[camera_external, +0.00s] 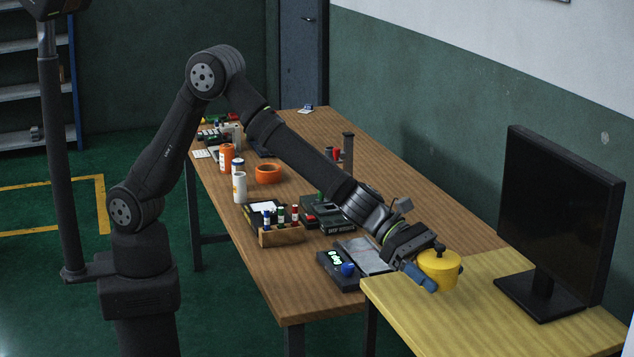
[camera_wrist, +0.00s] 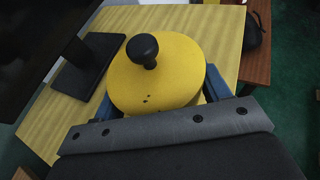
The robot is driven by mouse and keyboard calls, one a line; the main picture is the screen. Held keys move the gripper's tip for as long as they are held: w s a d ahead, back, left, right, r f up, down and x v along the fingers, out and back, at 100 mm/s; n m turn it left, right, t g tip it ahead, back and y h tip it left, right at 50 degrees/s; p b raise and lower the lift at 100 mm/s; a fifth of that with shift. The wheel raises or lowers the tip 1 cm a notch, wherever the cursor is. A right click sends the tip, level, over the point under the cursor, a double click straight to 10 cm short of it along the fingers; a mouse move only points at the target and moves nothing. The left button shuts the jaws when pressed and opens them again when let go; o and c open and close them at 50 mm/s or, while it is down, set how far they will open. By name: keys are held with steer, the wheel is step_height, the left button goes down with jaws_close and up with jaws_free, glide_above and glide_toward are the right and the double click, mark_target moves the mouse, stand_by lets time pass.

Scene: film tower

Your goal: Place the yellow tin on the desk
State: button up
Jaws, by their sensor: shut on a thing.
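The yellow tin (camera_external: 440,270) is a round can with a black knob on its lid. In the external view it is at the left part of the light yellow desk (camera_external: 480,318). My gripper (camera_external: 432,281) is shut on the tin, with blue fingers on either side of it. In the wrist view the tin (camera_wrist: 158,75) fills the middle, lid toward the camera, between the blue fingers (camera_wrist: 160,98). The desk (camera_wrist: 45,130) shows beyond it. I cannot tell whether the tin's base touches the desk; its underside is hidden.
A black monitor (camera_external: 555,215) stands on the desk right of the tin; its stand (camera_wrist: 92,70) is close in the wrist view. The brown workbench (camera_external: 400,190) adjoins the desk, with a small scale (camera_external: 338,272) and a wooden vial rack (camera_external: 282,236). The desk's front is clear.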

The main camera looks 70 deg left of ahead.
mark_target(446, 303)
steer(key=w+f, duration=0.1)
steer(key=w+a+f, duration=0.1)
steer(key=w, duration=0.1)
steer(key=shift+w, duration=0.2)
steer(key=shift+w+f, duration=0.1)
steer(key=shift+f, duration=1.9)
steer(key=shift+f, duration=0.15)
steer(key=o, duration=1.2)
steer(key=shift+r, duration=0.2)
steer(key=v, duration=1.2)
steer(key=shift+f, duration=0.15)
